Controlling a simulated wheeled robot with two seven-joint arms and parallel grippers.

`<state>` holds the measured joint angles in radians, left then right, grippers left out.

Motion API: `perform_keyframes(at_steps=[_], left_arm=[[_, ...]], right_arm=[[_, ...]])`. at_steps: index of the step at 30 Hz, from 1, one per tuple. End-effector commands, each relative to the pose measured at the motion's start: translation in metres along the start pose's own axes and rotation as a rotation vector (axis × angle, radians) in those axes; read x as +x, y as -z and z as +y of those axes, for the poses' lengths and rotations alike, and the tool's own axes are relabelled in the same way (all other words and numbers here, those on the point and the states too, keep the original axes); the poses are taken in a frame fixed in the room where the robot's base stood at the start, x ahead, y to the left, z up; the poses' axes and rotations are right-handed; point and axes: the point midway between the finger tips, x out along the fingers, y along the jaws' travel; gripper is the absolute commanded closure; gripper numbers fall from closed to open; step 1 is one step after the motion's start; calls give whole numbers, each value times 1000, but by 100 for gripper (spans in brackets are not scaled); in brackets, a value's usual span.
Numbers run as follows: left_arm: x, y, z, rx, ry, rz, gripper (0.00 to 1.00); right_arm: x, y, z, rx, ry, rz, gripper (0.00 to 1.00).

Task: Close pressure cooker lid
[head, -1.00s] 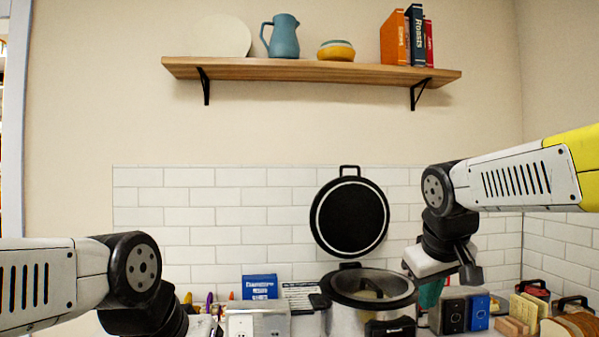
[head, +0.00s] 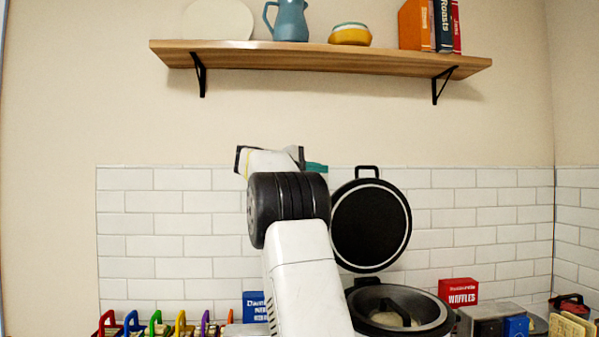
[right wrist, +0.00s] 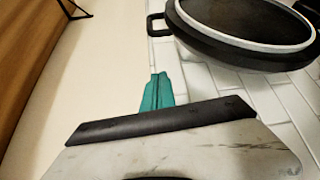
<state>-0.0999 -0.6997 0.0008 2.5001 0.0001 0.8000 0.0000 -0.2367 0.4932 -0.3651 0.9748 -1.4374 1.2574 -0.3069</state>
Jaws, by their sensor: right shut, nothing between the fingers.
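The pressure cooker's round black lid (head: 371,240) with a pale ring stands open and upright above the pot. The cooker's pot (head: 437,327) is at the lower right of the head view, with something pale inside. My right gripper (head: 317,168) is raised just left of the lid's upper part; its teal tip shows past my wrist, which hides most of it. In the right wrist view the teal fingers (right wrist: 156,92) are together and empty, pointing up the wall. The lid (right wrist: 245,28) is at upper right there, apart from the fingers. My left gripper is out of view.
A wooden shelf (head: 320,62) with a plate, jug, bowls and books hangs above. Below are several coloured-handled items (head: 155,322), a blue box (head: 253,305), a red waffles box (head: 457,290) and a toaster (head: 483,322). Bare wall lies between shelf and lid.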

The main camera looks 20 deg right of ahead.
Motion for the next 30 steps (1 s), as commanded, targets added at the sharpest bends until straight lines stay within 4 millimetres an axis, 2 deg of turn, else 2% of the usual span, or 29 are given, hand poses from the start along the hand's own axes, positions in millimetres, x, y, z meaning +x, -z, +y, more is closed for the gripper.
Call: perform_keyframes(at_steps=[9, 17, 30], left_arm=[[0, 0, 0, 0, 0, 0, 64], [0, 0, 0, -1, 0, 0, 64], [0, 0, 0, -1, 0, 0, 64]], right_arm=[[56, -1, -2, 0, 3, -3, 100], [96, 0, -2, 1, 3, 0, 100], [83, -34, -1, 0, 4, 3, 100]])
